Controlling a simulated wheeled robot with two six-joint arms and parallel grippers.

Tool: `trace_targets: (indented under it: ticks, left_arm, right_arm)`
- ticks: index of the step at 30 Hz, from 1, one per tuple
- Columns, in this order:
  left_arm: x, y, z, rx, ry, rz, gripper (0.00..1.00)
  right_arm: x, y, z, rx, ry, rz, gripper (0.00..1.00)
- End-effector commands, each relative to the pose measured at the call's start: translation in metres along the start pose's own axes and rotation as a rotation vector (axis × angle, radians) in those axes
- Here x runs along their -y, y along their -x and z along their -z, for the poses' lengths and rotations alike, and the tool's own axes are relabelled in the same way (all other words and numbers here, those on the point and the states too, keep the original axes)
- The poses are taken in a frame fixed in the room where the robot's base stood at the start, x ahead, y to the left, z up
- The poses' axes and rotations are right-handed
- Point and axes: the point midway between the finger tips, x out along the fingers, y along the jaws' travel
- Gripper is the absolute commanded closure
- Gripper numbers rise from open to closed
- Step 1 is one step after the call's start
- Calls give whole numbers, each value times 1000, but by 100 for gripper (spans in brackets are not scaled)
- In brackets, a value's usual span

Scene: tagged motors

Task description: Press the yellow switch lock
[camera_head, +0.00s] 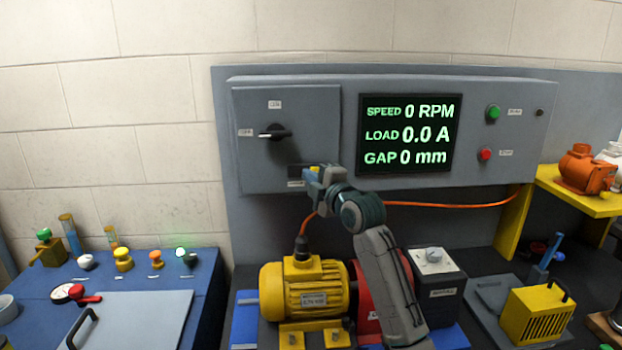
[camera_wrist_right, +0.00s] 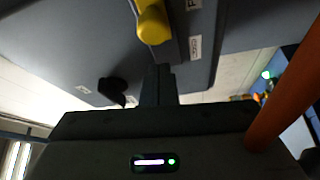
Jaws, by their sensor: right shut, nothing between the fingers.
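The yellow switch lock (camera_head: 314,169) is a small yellow piece low on the grey panel door (camera_head: 310,110), below the black rotary switch (camera_head: 275,132). In the right wrist view the lock (camera_wrist_right: 153,22) is large at the top centre, beside a small label. My right gripper (camera_head: 314,183) is at the door's lower right and partly covers the lock. Its dark shut fingers (camera_wrist_right: 158,80) show below the lock in the wrist view, with nothing between them. I cannot tell whether they touch the lock. My left gripper is not in view.
The display (camera_head: 408,133) reads zero speed, load and gap. Green (camera_head: 493,113) and red (camera_head: 485,154) buttons are at right. A blue bench (camera_head: 150,268) with several knobs is at left.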

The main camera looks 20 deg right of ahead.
Motion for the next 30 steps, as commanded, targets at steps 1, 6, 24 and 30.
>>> trace_targets:
  ticks: [1, 6, 24, 30]
  left_arm:
    - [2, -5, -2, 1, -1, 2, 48]
    - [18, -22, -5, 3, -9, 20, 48]
    - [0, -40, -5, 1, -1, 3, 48]
    - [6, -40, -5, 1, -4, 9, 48]
  right_arm:
    - [2, 7, -2, 2, 3, -1, 100]
    - [4, 44, -1, 1, 6, -3, 100]
    - [-1, 100, 1, -1, -1, -1, 100]
    - [-1, 100, 1, 0, -1, -1, 100]
